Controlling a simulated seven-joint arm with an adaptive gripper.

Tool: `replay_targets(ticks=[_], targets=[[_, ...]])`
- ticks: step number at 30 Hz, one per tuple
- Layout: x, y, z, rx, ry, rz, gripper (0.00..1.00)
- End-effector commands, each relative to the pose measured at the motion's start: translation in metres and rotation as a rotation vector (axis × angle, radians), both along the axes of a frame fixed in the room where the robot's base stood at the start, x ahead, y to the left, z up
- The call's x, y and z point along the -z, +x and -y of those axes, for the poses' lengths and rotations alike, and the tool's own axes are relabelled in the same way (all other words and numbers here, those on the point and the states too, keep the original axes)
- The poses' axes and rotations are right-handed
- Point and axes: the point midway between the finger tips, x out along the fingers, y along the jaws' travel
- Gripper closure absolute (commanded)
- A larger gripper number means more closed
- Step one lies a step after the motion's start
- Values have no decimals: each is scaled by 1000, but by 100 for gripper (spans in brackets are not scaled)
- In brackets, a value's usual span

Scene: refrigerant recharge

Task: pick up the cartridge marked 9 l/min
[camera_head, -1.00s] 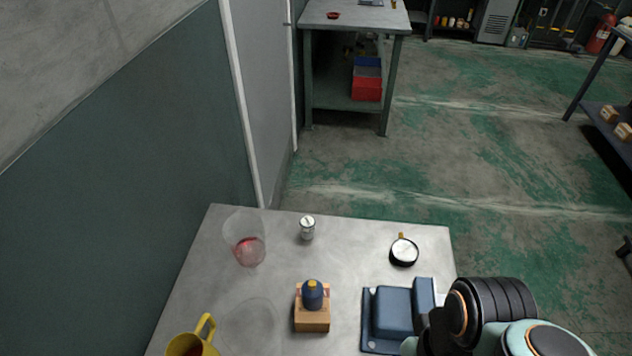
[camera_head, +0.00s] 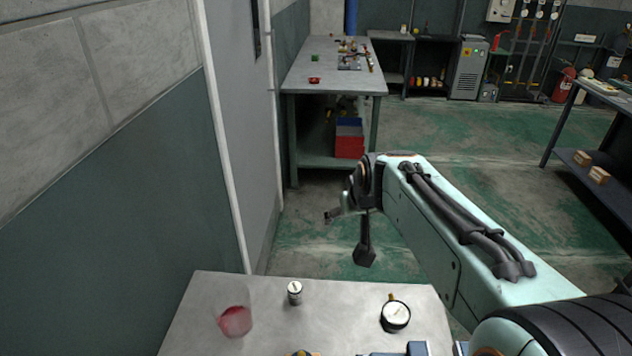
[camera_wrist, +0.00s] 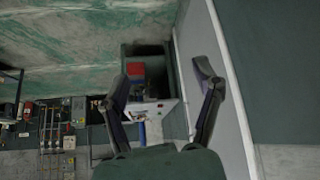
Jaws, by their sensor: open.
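A small silver-white cylinder (camera_head: 295,292) stands upright on the near table (camera_head: 262,325); any marking on it is too small to read. I cannot tell whether it is the cartridge marked 9 l/min, and no such marking is legible in either view. My gripper (camera_head: 347,236) is raised beyond the far edge of the near table, apart from everything on it. In the wrist view my gripper (camera_wrist: 163,85) is open, with nothing between its fingers, and faces the door side and the far bench.
A clear vessel with red liquid (camera_head: 235,321) and a round gauge (camera_head: 395,315) stand on the near table. The far bench (camera_head: 325,75) holds several small items, with a red bin (camera_head: 349,146) beneath. A dark shelf (camera_head: 575,175) stands right. Open floor lies between.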

Motion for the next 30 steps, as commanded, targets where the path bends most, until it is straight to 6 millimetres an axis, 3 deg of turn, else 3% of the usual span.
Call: replay_targets(ticks=[1,3,5,9,12,16,25,30], targets=[[27,22,-18,-30,-5,-19,35],[64,45,-40,-66,-14,-42,35],[100,55,-58,-93,-22,-78,35],[179,49,-86,-146,-52,-195,35],[218,34,-95,-171,-72,-266,35],[240,25,-103,-189,-82,-299,35],[282,37,-110,-191,-83,-298,35],[296,42,-112,-190,-82,-295,35]])
